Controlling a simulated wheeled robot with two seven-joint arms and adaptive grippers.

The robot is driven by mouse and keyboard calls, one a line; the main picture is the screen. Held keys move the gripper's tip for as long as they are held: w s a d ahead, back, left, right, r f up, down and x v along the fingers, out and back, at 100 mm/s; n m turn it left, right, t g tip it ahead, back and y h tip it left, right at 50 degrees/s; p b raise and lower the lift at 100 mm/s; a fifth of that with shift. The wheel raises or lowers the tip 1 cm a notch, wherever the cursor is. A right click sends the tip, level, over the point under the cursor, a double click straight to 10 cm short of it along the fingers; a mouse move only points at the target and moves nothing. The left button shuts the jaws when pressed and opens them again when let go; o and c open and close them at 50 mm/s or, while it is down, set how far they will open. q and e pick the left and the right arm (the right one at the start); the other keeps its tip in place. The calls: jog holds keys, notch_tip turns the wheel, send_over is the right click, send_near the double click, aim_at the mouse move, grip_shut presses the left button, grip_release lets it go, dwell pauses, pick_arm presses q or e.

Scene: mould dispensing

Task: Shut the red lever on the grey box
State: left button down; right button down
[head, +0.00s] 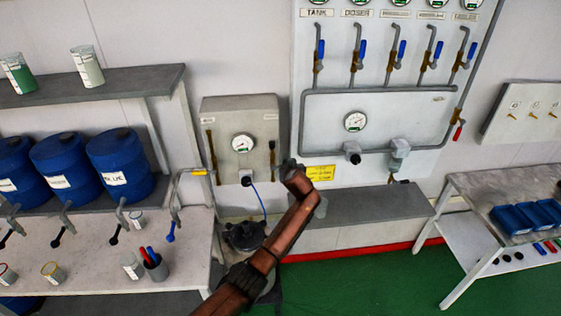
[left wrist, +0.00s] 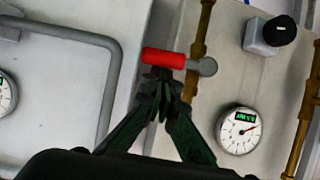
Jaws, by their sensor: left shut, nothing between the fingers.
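The grey box (head: 225,112) hangs on the wall left of the big panel, with a gauge (head: 242,143) and brass pipes. Its red lever (left wrist: 163,60) shows in the left wrist view, lying crosswise to the brass pipe (left wrist: 200,35) from a grey pivot (left wrist: 207,67). In the head view the lever is hidden, apparently behind my gripper. My left gripper (left wrist: 163,82) is shut and empty, its fingertips right at the lever's red sleeve; whether they touch it I cannot tell. In the head view my left gripper (head: 289,166) is at the box's right edge. My right gripper is not in view.
The big panel (head: 375,105) with pipes and blue-handled valves stands close to the right of the box. A dark round pot (head: 244,235) sits below the box. Blue barrels (head: 62,165) stand on the left. A grey ledge (head: 370,205) runs under the panel.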

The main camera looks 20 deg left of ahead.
pick_arm(q)
jog(key=shift+f, duration=0.2)
jog(key=shift+r, duration=0.1)
dwell(0.4)
jog(key=s+d+r, duration=0.3)
jog(key=s+r, duration=0.4)
jog(key=r, duration=0.1)
jog(key=shift+s+d, duration=0.2)
jog(key=shift+s, duration=0.05)
jog(key=shift+r, duration=0.1)
